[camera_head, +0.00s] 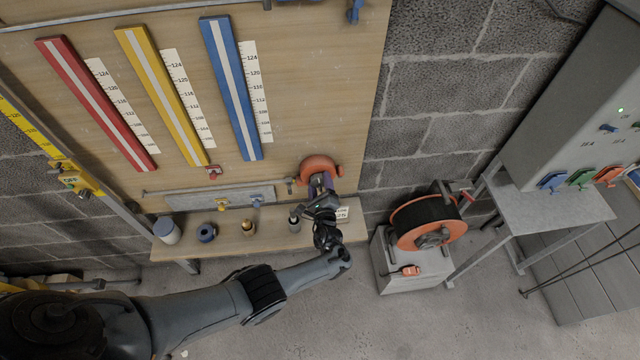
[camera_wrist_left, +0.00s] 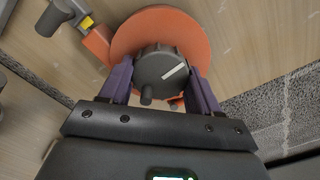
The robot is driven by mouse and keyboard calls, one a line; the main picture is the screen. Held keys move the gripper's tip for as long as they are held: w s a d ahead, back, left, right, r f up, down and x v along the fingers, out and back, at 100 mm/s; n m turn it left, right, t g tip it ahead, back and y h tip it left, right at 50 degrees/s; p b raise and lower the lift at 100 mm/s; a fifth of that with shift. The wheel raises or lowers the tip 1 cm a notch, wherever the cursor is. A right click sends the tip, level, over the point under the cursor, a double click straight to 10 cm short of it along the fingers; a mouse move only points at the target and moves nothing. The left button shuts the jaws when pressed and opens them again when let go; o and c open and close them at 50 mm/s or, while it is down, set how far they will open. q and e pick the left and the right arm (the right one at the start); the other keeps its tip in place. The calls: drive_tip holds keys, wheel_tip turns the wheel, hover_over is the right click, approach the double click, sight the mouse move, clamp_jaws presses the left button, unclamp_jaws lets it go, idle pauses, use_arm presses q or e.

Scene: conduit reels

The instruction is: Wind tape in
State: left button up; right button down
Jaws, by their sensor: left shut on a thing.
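An orange round tape reel (camera_head: 320,163) is mounted low on the wooden board, near its right edge. In the left wrist view the reel (camera_wrist_left: 150,25) fills the upper middle. A dark grey winding knob (camera_wrist_left: 168,66) with a white line and a small crank peg sits on its face. My left gripper (camera_head: 322,184) is at the reel, its purple fingers on either side of the knob; in the left wrist view the gripper (camera_wrist_left: 160,78) is shut on it. An orange tab with a yellow and grey piece (camera_wrist_left: 86,22) sticks out at the reel's upper left. My right gripper is not in view.
A wooden ledge (camera_head: 275,240) below the board holds several small pots and fittings. An orange and black cable reel (camera_head: 428,222) stands on a grey box to the right. Red, yellow and blue strips (camera_head: 230,88) with scales hang on the board. A grey cabinet (camera_head: 575,125) stands far right.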

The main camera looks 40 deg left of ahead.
use_arm(q)
drive_tip(key=shift+m, duration=0.3)
drive_tip(key=o, duration=1.1)
drive_tip(key=shift+c, duration=0.2)
drive_tip(key=shift+s+d+p, duration=0.35)
drive_tip(key=shift+d, duration=0.05)
drive_tip(key=p+v, duration=0.2)
drive_tip(key=v, duration=0.7)
drive_tip(key=shift+s+d+p, duration=0.25)
drive_tip(key=shift+p, duration=0.1)
